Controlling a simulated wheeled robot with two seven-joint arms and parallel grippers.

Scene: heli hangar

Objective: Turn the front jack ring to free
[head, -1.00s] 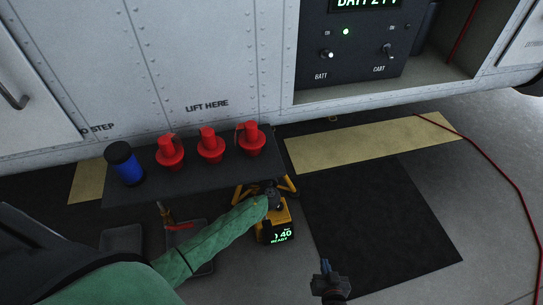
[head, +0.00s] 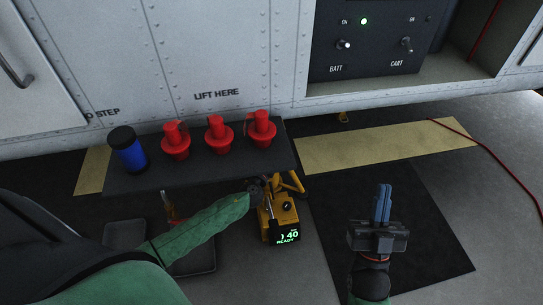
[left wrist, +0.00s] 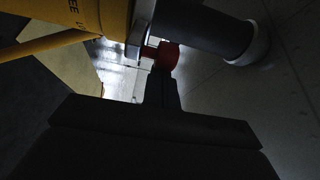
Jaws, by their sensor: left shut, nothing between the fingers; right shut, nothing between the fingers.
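The yellow jack (head: 283,213) stands on the floor by the aircraft's lower edge, its lit display reading "40 READY". My left gripper (head: 257,187) is at the jack's upper left side in the head view. In the left wrist view its fingers (left wrist: 161,88) are shut, with tips close to a red round part (left wrist: 166,55) beside a grey cylinder (left wrist: 205,28) and the yellow body (left wrist: 90,16). Contact cannot be told. I cannot tell the ring's setting. My right gripper (head: 382,204) is shut and empty, with blue fingers, over the dark mat.
A dark shelf (head: 205,180) holds a blue can (head: 128,152) and red plugs (head: 219,137) just above the left arm. The aircraft side has a switch panel (head: 375,55). A dark mat (head: 425,225) and a red cable (head: 500,172) lie at right.

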